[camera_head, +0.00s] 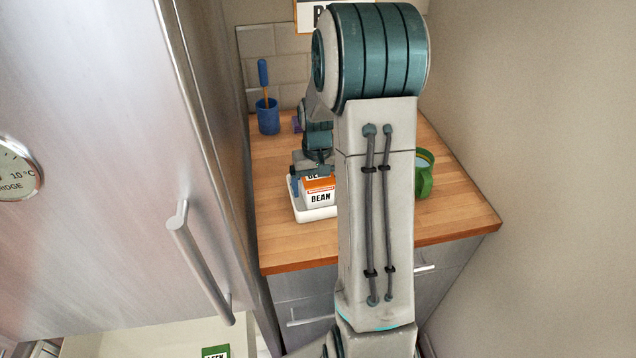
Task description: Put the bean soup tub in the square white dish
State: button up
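The bean soup tub (320,197) is white and orange with a "BEAN" label on its front. It is at the square white dish (316,214), whose front rim and left edge show below and beside it. Whether the tub rests on the dish floor or hangs just above it cannot be told. My gripper (312,180) points down at the tub, over its back left part. One finger shows at the tub's left side; the other is hidden, so its grip is unclear. My own arm hides the right part of the tub and dish.
A wooden counter (285,243) carries these things. A blue cup (268,117) with a blue-handled utensil stands at the back left. A green mug (424,176) stands right of my arm. A steel fridge door (110,150) with a bar handle (197,262) rises close on the left.

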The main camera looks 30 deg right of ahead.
notch_tip(320, 180, up, 11)
jog(key=shift+r+b, duration=0.1)
jog(key=shift+b, duration=0.55)
jog(key=shift+s+a+r, duration=0.1)
jog(key=shift+a+r, duration=0.05)
jog(key=shift+r, duration=0.45)
jog(key=s+a+n+t, duration=0.1)
jog(key=s+a, duration=0.5)
jog(key=s, duration=0.3)
jog(key=s+a+r+n+t, duration=0.1)
jog(key=s+a+t, duration=0.1)
jog(key=s+a, duration=0.5)
jog(key=s, duration=0.3)
jog(key=shift+a+n, duration=0.25)
jog(key=shift+n, duration=0.05)
jog(key=shift+r, duration=0.1)
